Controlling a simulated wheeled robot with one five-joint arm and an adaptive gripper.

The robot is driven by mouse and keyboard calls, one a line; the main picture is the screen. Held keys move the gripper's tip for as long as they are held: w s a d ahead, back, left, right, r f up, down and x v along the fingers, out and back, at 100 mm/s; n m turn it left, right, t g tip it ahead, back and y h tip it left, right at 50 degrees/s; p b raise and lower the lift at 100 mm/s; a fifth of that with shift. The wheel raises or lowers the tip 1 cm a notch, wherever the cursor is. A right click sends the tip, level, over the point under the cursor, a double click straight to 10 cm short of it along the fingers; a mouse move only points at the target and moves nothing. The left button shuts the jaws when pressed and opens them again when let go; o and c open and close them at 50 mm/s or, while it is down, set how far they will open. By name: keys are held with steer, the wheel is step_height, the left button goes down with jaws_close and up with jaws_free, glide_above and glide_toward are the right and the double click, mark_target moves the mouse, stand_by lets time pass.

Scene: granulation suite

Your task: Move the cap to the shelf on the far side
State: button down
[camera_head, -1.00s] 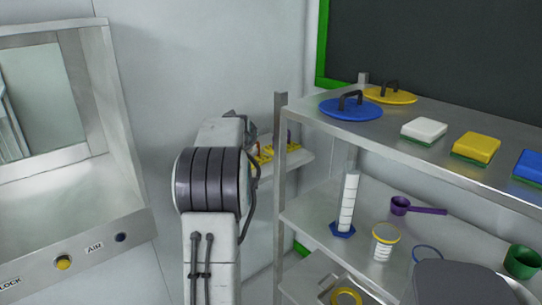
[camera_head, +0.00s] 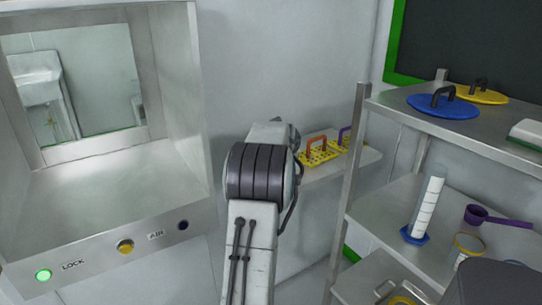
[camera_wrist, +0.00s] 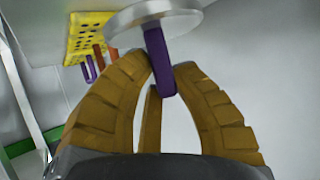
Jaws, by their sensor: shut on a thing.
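The cap (camera_wrist: 154,24) shows in the wrist view as a pale metal disc with a purple handle (camera_wrist: 158,62). My gripper (camera_wrist: 163,85) has its brown fingers closed around the lower end of that handle, with the disc beyond the fingertips. In the head view my arm hides the gripper and the cap. A small wall shelf (camera_head: 340,173) stands just right of my arm, holding yellow perforated plates (camera_head: 320,153) with orange and purple handles. A yellow plate (camera_wrist: 88,35) also shows at the upper left of the wrist view, apart from the cap.
At left is a steel hatch (camera_head: 100,190) with a window, a lit green LOCK light (camera_head: 44,275) and a yellow button (camera_head: 125,246). At right a steel rack (camera_head: 357,165) holds blue and yellow lids, a cylinder (camera_head: 426,208) and a purple scoop (camera_head: 490,217). The hatch floor is clear.

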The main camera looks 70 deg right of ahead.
steer(key=shift+f, duration=0.1)
step_height(320, 180, down, 3)
steer(key=shift+s+f+b, duration=0.1)
steer(key=shift+f+b, duration=0.05)
steer(key=shift+b, duration=0.85)
steer(key=shift+f, duration=0.25)
steer(key=shift+f, duration=0.2)
steer(key=c, duration=1.2)
jaws_free()
steer(key=shift+o, duration=0.2)
steer(key=shift+r, duration=0.2)
steer(key=b+v, duration=0.1)
steer(key=v, duration=1.1)
